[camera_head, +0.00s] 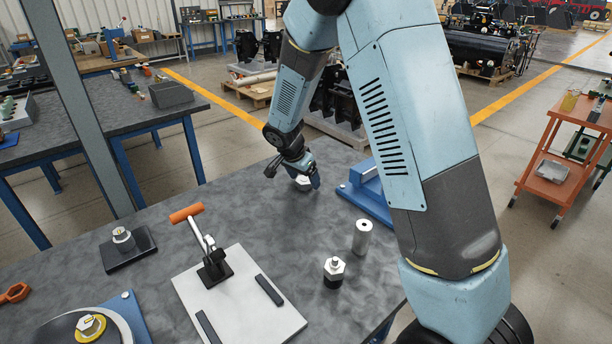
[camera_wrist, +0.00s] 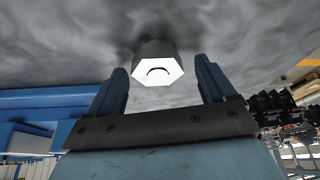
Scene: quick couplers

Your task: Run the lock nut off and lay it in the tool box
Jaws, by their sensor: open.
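A hexagonal piece (camera_head: 303,182) with a bright white face is on the far part of the grey table, by my gripper (camera_head: 302,174). In the wrist view the hexagonal piece (camera_wrist: 158,72) shows a white six-sided face with a dark curved mark and a grey side behind it. I cannot tell for sure whether it is the lock nut. My gripper (camera_wrist: 160,66) is open, with one finger on each side of the piece and visible gaps to both. A grey open box (camera_head: 171,94), possibly the tool box, stands on another table at the upper left.
A hex-topped fitting (camera_head: 333,268) and a metal cylinder (camera_head: 362,237) stand at the near right. A toggle clamp with an orange handle (camera_head: 186,212) rises from a pale plate (camera_head: 238,305). A blue fixture (camera_head: 368,190) lies right of my gripper. A post (camera_head: 85,110) stands at left.

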